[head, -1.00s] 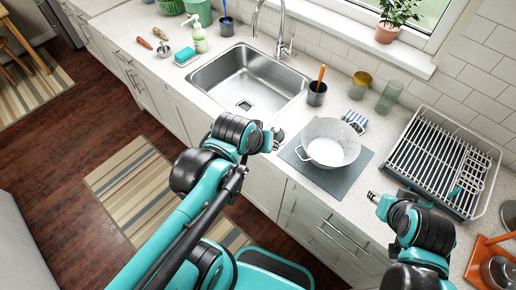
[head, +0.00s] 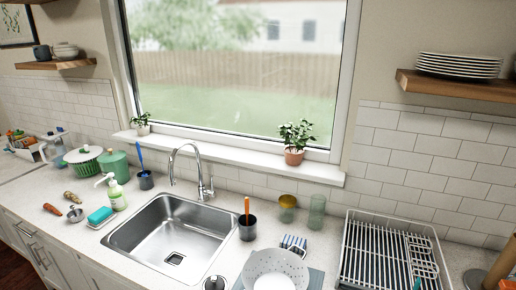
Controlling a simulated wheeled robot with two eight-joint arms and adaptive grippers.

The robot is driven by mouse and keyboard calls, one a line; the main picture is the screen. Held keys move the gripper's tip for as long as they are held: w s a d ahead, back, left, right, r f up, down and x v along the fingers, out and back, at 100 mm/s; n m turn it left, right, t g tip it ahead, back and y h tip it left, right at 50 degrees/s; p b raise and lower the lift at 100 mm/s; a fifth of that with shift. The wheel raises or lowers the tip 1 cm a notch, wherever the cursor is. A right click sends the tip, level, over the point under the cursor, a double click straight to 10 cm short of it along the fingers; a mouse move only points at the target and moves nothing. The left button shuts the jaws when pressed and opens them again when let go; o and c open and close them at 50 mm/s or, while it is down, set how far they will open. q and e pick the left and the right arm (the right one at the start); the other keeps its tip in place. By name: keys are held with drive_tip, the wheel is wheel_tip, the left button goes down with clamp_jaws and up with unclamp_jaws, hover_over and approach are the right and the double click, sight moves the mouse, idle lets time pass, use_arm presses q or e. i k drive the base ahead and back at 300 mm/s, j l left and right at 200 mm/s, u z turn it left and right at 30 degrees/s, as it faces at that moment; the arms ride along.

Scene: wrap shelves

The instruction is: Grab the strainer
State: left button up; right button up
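The strainer is a white bowl with small holes (head: 275,262), low in the head view and cut off by the bottom edge. It sits on a grey mat (head: 316,279) on the counter, right of the sink. A small dark and silver part at the bottom edge, left of the strainer, looks like my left gripper (head: 215,284). It appears apart from the strainer, and its fingers cannot be made out. A dark sliver at the bottom, right of the mat, may be the tip of my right gripper (head: 346,287). Most of both arms is out of view.
A steel sink (head: 172,236) with a tall faucet (head: 199,170) lies left. A white dish rack (head: 392,255) stands right.

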sight(75, 213)
drive_tip(key=u, duration=1.6)
drive_tip(key=i+j+z, duration=0.5)
drive_tip(key=i+j, duration=0.1)
drive_tip(key=i, duration=0.1)
